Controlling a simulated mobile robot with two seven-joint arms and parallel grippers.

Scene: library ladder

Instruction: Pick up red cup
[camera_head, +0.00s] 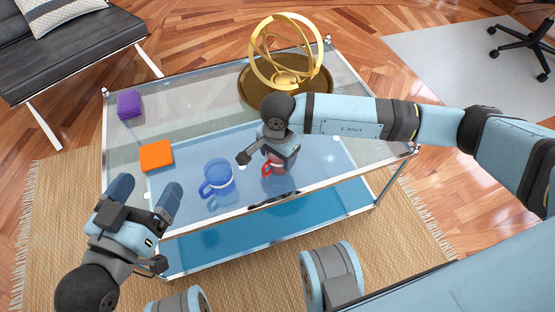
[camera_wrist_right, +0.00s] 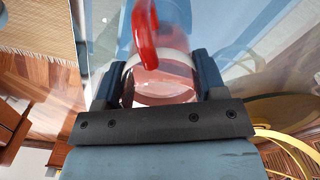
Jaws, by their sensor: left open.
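The red cup (camera_head: 272,168) is on the glass table's top, in the middle near the front edge, partly hidden by my right gripper. My right gripper (camera_head: 262,160) reaches down over it from the right. In the right wrist view the red cup (camera_wrist_right: 147,38) shows its handle and pale rim, and the fingers of my right gripper (camera_wrist_right: 160,82) lie close against both its sides, shut on it. I cannot see it clear of the table. My left gripper (camera_head: 146,194) is open and empty, off the table's front left corner.
A blue mug (camera_head: 219,177) stands just left of the red cup. An orange block (camera_head: 156,155) and a purple block (camera_head: 130,104) lie on the left side. A golden armillary sphere (camera_head: 288,80) stands at the back. The glass table (camera_head: 200,108) has a lower blue shelf.

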